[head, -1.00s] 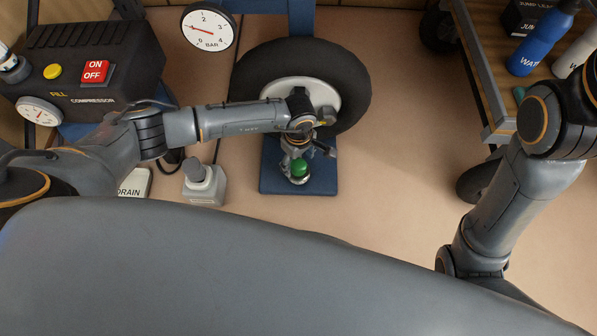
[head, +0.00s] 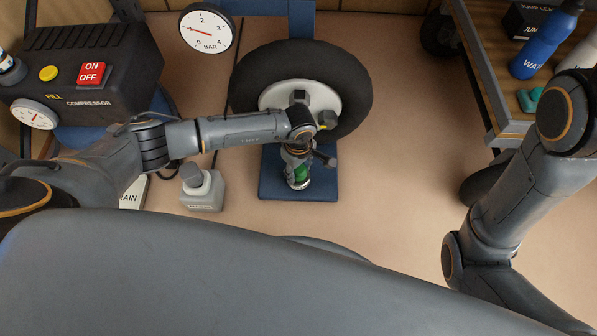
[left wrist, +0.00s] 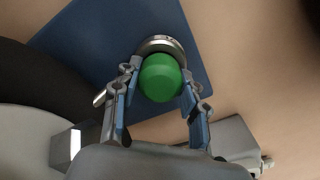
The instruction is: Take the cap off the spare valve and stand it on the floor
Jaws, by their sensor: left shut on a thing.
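The green cap (left wrist: 161,78) sits over a silver ring-shaped fitting (left wrist: 160,45) of the spare valve in the left wrist view. In the head view the cap (head: 301,171) is partly hidden by my left gripper (head: 297,177). My left gripper points down at the blue base plate (head: 270,186) in front of the wheel and is shut on the cap, one finger on each side. I cannot tell whether the cap is still on the valve or loose. My right arm shows at the right, but its gripper is out of view.
The wheel (head: 357,75) stands behind the gripper. A grey bottle-like thing (head: 202,190) stands on the floor left of the plate. The compressor (head: 125,55) is at the left, and a bench (head: 484,92) with bottles at the right. The floor (head: 400,170) right of the plate is clear.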

